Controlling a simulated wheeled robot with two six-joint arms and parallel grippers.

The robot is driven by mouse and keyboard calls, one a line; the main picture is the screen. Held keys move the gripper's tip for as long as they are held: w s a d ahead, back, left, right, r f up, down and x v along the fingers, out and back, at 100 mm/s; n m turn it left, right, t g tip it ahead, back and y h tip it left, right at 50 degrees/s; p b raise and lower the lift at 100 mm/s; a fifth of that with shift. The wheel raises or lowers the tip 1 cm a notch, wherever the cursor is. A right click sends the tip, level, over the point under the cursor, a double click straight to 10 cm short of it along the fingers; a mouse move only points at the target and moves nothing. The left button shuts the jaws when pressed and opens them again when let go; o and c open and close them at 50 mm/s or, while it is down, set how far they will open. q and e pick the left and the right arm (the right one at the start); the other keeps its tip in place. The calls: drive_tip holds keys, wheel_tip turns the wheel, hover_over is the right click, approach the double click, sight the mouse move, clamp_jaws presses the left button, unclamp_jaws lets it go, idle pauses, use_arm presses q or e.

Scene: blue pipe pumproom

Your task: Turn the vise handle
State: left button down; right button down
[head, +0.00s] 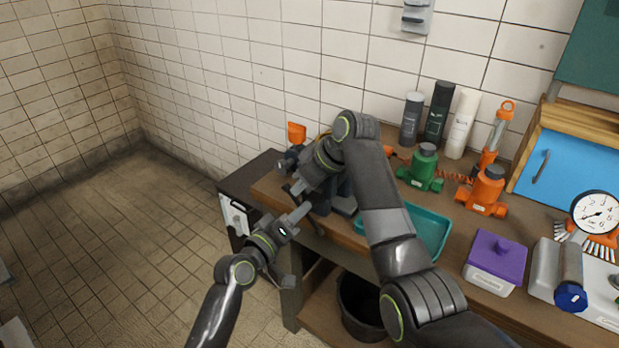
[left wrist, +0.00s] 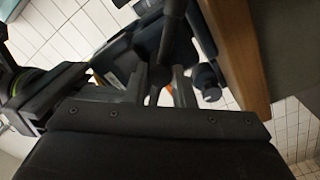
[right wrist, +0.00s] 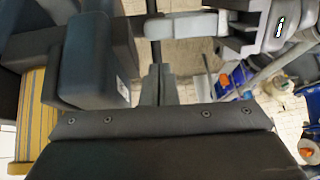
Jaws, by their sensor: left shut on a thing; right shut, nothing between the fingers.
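The dark blue vise (head: 344,189) sits at the left front corner of the workbench, mostly hidden behind my right arm. It also shows as a large dark blue body at the left of the right wrist view (right wrist: 95,62). The vise handle (right wrist: 152,28) is a thin dark bar in that view. My left gripper (head: 300,212) is below the vise front and shut on the handle bar, which runs to its fingers in the left wrist view (left wrist: 170,38). My right gripper (head: 298,188) is shut and empty, just above the left one and close beside the handle.
A teal tray (head: 430,228) lies right of the vise. Green (head: 423,165) and orange (head: 484,190) valve bodies, bottles (head: 461,122), a purple-lidded box (head: 497,258) and a gauge (head: 595,212) crowd the bench. A black bin (head: 357,300) stands below.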

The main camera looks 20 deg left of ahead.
use_arm(q)
drive_tip(key=shift+w+d+r, duration=0.1)
drive_tip(key=shift+r, duration=0.2)
use_arm(e)
drive_tip(key=shift+a+f, duration=0.1)
drive_tip(key=shift+w+a+f, duration=0.1)
drive_tip(key=shift+a+f, duration=0.15)
drive_tip(key=shift+a, duration=0.15)
use_arm(q)
drive_tip(key=c, duration=1.5)
unclamp_jaws()
drive_tip(key=shift+d, duration=0.1)
drive_tip(key=shift+c, duration=0.2)
drive_tip(key=o, duration=0.3)
use_arm(e)
drive_tip(key=shift+d, duration=0.1)
use_arm(q)
drive_tip(key=shift+o, duration=0.2)
drive_tip(key=shift+f, duration=0.1)
drive_tip(key=shift+f, duration=0.1)
